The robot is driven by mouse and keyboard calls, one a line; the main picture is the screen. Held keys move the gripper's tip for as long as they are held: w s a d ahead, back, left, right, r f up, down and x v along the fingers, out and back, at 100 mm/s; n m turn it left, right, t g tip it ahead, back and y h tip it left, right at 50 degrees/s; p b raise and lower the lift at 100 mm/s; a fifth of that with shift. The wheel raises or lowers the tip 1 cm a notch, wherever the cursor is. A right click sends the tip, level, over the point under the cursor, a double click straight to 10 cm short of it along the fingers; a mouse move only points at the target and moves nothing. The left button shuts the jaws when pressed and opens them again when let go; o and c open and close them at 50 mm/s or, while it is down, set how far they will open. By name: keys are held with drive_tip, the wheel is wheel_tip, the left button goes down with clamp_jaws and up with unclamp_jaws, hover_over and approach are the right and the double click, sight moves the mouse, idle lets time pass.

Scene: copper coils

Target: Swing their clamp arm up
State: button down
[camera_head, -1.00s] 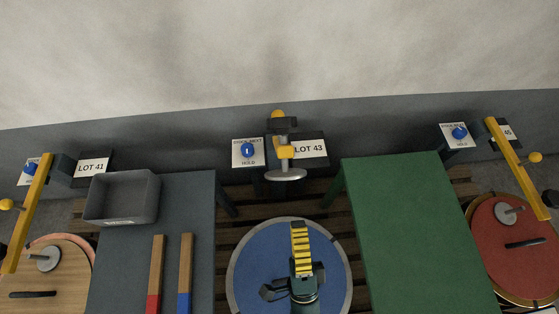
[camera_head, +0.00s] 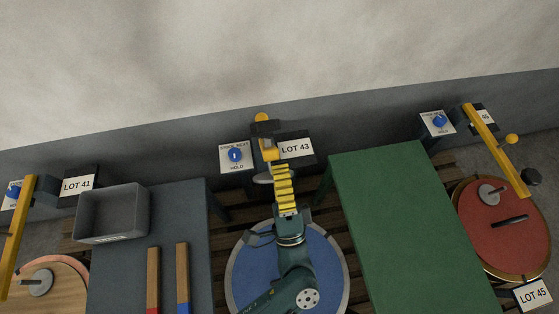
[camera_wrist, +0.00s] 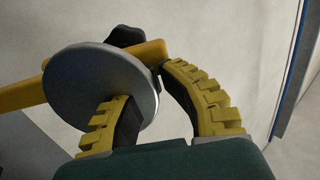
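The clamp arm at LOT 43 (camera_head: 268,148) is a yellow bar, seen nearly end-on in the head view, with a yellow knob above it. Its grey round pad (camera_head: 263,179) is partly hidden behind my gripper (camera_head: 278,172). In the wrist view, the yellow arm (camera_wrist: 25,95) crosses behind the large grey pad (camera_wrist: 95,85). My gripper (camera_wrist: 150,85) has its yellow ribbed fingers apart. The left finger overlaps the pad and the right finger is beside it, its tip near the yellow bar's end. I cannot tell whether they touch. A blue coil disc (camera_head: 325,265) lies below my arm.
Yellow clamp arms also stand at LOT 41 (camera_head: 18,235) and LOT 45 (camera_head: 495,140). A green table (camera_head: 400,220) is right of the blue disc. A grey table (camera_head: 190,215) on the left bears a grey bin (camera_head: 112,212) and two wooden bars. A blue-knob switch (camera_head: 235,155) is left of the LOT 43 label.

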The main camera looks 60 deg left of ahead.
sight(272, 130)
drive_tip(key=shift+r, duration=0.1)
drive_tip(key=w+a+r+p, duration=0.1)
drive_tip(key=a+r+p, duration=0.1)
drive_tip(key=p, duration=0.1)
drive_tip(key=a+r+h+p, duration=0.1)
drive_tip(key=a+r+p, duration=0.1)
drive_tip(key=p, duration=0.1)
drive_tip(key=w+a+r+g+h+p, duration=0.1)
drive_tip(key=a+r+p, duration=0.1)
drive_tip(key=p, duration=0.2)
drive_tip(key=shift+w+a+r, duration=0.15)
drive_tip(key=shift+w+a, duration=0.1)
drive_tip(key=shift+w, duration=0.1)
drive_tip(key=w+a+r+g+h+p, duration=0.1)
drive_tip(key=w+a+h+p, duration=0.3)
drive_tip(key=a+p, duration=0.7)
drive_tip(key=shift+w+r+g, duration=0.35)
drive_tip(key=shift+w+g, duration=0.05)
drive_tip(key=shift+w, duration=0.15)
drive_tip(key=shift+d, duration=0.1)
drive_tip(key=b+v, duration=0.1)
drive_tip(key=v, duration=0.6)
drive_tip(key=b+v, duration=0.1)
drive_tip(key=v, duration=0.6)
drive_tip(key=shift+f, duration=0.25)
